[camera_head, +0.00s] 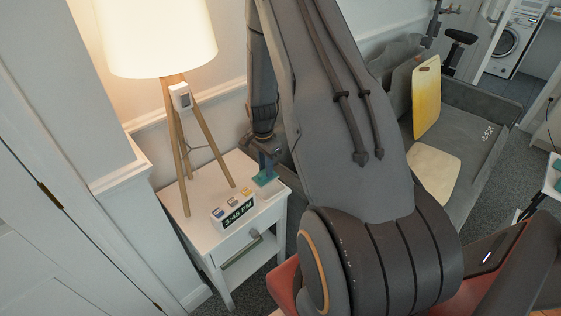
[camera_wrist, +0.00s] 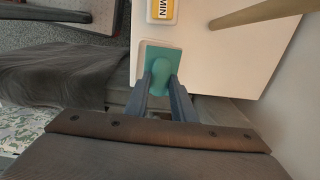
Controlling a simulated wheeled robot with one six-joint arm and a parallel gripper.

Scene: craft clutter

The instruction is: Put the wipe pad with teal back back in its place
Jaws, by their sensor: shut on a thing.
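The wipe pad with teal back (camera_wrist: 172,56) is a teal square with a rounded teal knob. In the wrist view my gripper (camera_wrist: 161,80) is shut on its knob. In the head view the pad (camera_head: 264,179) shows at the right rear corner of the nightstand (camera_head: 190,219), below my gripper (camera_head: 268,160). The pad's underside is hidden.
A clock (camera_head: 233,208) reading 3:45 PM with small coloured blocks stands on the nightstand. A tripod lamp (camera_head: 162,40) stands behind it, its wooden legs on the top. A grey sofa (camera_head: 480,130) with cushions is at right. My arm hides the middle.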

